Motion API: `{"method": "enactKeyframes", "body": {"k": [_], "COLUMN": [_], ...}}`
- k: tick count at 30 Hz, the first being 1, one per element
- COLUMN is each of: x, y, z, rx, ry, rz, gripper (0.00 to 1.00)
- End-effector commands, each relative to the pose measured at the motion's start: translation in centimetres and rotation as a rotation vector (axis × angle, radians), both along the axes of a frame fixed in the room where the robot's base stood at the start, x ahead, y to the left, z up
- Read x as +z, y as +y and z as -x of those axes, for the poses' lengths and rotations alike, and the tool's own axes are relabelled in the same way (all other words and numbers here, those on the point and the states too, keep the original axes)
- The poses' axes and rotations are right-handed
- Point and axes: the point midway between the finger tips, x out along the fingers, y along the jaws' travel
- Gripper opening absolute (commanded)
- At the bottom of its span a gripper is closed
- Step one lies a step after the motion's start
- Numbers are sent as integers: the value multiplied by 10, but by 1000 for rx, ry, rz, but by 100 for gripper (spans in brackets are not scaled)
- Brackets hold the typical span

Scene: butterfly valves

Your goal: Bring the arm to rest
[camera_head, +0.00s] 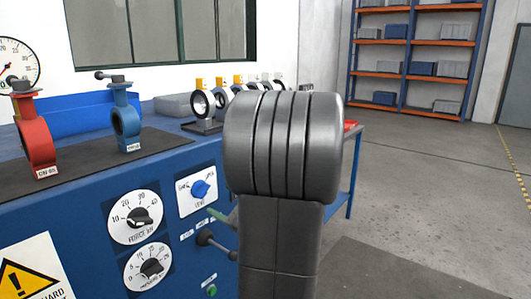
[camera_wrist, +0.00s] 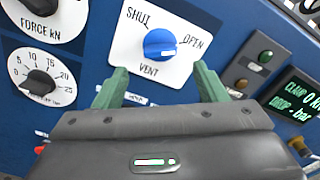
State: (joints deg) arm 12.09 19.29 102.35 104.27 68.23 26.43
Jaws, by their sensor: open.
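My gripper (camera_wrist: 161,68) is open in the wrist view, its two green fingers apart with nothing between them. The blue vent knob (camera_wrist: 160,44) sits on a white plate marked SHUT and OPEN, just beyond the fingertips and apart from them. Its white mark lies on the right side, towards OPEN. In the camera_head view the vent knob (camera_head: 201,189) shows on the blue panel. My dark grey arm stands large in front there and hides most of the gripper; a green fingertip shows at its left edge.
The blue console (camera_head: 85,220) carries a force dial (camera_head: 137,217) and another dial below. A red valve (camera_head: 37,130) and a blue valve (camera_head: 125,122) stand on its top. A shelf rack (camera_head: 408,45) is at the back right; the floor (camera_head: 440,170) there is clear.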

Motion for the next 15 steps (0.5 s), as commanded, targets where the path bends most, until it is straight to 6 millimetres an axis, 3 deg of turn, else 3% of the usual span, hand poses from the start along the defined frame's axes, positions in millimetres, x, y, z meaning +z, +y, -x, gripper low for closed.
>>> {"method": "enactKeyframes", "body": {"k": [12,15], "x": [-1,-4], "y": [64,62], "z": [-48,-48], "rx": [4,-2], "ry": [1,-82], "rz": [0,63], "gripper": [65,65]}}
